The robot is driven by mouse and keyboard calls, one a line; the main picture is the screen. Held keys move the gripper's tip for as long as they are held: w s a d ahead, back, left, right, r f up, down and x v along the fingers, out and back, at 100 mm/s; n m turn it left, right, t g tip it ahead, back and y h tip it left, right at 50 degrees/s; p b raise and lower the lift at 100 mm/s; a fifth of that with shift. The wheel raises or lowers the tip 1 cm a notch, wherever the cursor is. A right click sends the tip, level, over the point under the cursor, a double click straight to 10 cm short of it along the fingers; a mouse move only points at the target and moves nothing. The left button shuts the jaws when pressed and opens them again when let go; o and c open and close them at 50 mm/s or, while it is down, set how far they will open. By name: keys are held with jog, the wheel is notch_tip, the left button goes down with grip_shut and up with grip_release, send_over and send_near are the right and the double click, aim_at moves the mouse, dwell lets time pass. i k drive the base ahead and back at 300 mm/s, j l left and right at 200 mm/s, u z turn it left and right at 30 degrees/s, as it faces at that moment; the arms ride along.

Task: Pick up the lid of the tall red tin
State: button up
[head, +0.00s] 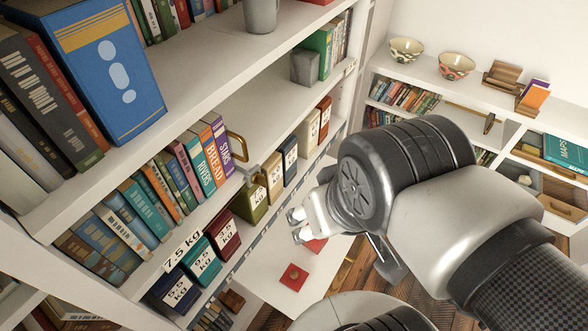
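A small red square piece with a dark knob-like spot on top (293,277) lies on a low white surface (268,289). A second red patch (316,245) shows just below my gripper, partly hidden by it. I cannot tell which of these is the tall red tin or its lid, nor how tall either one is. My gripper (298,224) is in the middle of the view, pointing left. Its two fingertips are apart with nothing seen between them. It appears above and near the red pieces, not touching the nearer one.
A tall white bookcase (211,84) fills the left, with books, a blue binder (108,68) and several kg-labelled boxes, including a crimson one (222,233). A brass-coloured handle-like piece (236,146) juts from a shelf. A low white shelf unit (480,104) with bowls stands at the back right.

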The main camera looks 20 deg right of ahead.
aim_at(294, 277)
jog(key=k+j+z, duration=0.25)
jog(key=l+u, duration=0.5)
jog(key=k, duration=0.3)
jog(key=z, duration=0.4)
jog(key=i+l+u, duration=0.2)
jog(key=l, duration=0.15)
jog(key=i+l+u, duration=0.2)
jog(key=l, duration=0.15)
jog(key=l+u, duration=0.15)
jog(key=l, duration=0.25)
jog(key=u, duration=1.4)
